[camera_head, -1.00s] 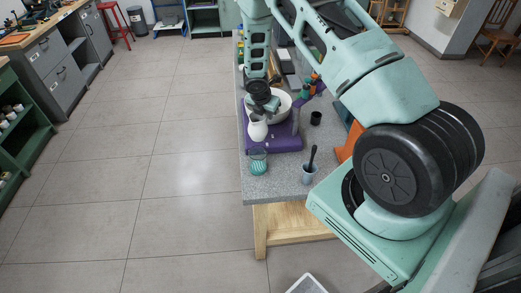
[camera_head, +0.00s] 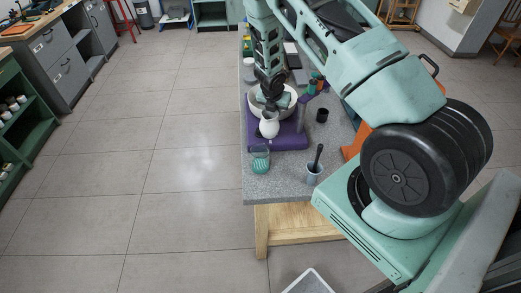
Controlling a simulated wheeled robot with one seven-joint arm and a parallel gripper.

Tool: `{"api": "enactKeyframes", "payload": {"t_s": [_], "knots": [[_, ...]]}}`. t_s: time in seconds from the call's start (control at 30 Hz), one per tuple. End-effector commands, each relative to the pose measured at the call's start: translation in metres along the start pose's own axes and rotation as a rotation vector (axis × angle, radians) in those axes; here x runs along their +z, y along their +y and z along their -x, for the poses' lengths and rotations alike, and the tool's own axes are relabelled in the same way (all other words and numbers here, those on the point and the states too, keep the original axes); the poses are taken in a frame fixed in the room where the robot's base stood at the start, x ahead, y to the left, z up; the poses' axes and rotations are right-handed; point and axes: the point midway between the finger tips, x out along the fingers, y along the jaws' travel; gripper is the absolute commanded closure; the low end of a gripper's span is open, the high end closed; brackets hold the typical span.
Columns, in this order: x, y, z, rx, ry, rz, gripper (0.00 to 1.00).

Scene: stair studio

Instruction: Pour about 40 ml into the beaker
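A white jug (camera_head: 269,126) is at the front left of the purple base (camera_head: 292,140) on the grey-topped bench. My gripper (camera_head: 271,107) is at the top of the jug and moves together with it, so it appears shut on it. The fingers are small and dark, and their contact with the jug is partly hidden. A teal ribbed glass vessel (camera_head: 261,161), which looks like the beaker, stands on the bench just in front of the jug. The jug looks roughly upright. The liquid level in either vessel is too small to tell.
A white bowl (camera_head: 289,99) is behind the jug. A pale cup (camera_head: 313,174) with a dark-handled tool stands at the front right, and a black cup (camera_head: 322,115) is farther back. The bench (camera_head: 272,190) is bare along its front edge.

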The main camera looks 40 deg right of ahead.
Motion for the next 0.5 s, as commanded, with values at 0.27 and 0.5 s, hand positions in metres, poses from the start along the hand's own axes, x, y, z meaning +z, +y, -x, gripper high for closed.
{"api": "enactKeyframes", "payload": {"t_s": [0.27, 0.5], "knots": [[0.0000, 0.0005, 0.0000, 0.001, -0.002, 0.000, 1.00], [-0.0065, 0.0026, -0.0070, 0.003, -0.054, 0.001, 1.00]]}}
